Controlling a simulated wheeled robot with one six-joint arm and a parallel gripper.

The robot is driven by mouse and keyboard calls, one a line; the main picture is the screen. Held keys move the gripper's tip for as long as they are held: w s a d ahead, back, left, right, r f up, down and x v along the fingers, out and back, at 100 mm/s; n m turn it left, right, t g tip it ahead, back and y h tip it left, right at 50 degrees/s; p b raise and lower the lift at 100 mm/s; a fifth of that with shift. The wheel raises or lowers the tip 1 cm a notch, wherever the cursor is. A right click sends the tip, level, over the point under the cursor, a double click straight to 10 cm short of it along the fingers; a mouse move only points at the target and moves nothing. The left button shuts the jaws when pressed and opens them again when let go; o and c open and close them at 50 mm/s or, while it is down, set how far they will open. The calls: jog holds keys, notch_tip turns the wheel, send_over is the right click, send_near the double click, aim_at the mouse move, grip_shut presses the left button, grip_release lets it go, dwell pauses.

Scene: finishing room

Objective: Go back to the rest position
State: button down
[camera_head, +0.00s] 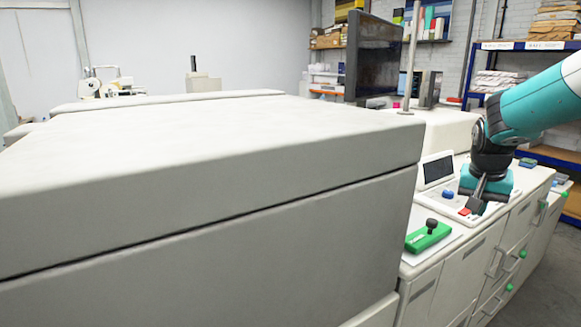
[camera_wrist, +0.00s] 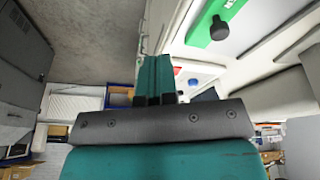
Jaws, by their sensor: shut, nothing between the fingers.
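My gripper (camera_head: 475,205) is at the right in the head view, over the cabinet top beside the control panel. Its fingers are shut with nothing between them. In the wrist view the two teal fingers (camera_wrist: 155,75) lie side by side, pressed together. A control panel (camera_head: 437,172) with a dark screen stands just left of my gripper. A red button (camera_head: 464,211) shows close by the fingertips; I cannot tell whether they touch it. A green block with a black knob (camera_head: 428,236) lies nearer on the cabinet top, and it also shows in the wrist view (camera_wrist: 207,30).
A large pale machine housing (camera_head: 220,180) fills the left and middle. Cabinets with handles and green knobs (camera_head: 470,270) run below the panel. A blue-framed shelf (camera_head: 520,45) with stacked packs stands behind my arm. Bare floor (camera_head: 545,250) shows at the right.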

jog(key=s+a+f+n+g+y+b, duration=0.1)
jog(key=s+a+n+y+b, duration=0.2)
jog(key=s+a+n, duration=0.4)
jog(key=s+a+f+n+g+y+b, duration=0.1)
jog(key=s+a+n+y+b, duration=0.2)
jog(key=s+a, duration=2)
jog(key=a+n, duration=0.1)
jog(key=n, duration=0.3)
jog(key=shift+f+n+y, duration=0.3)
jog(key=shift+y, duration=0.1)
jog(key=shift+a, duration=0.1)
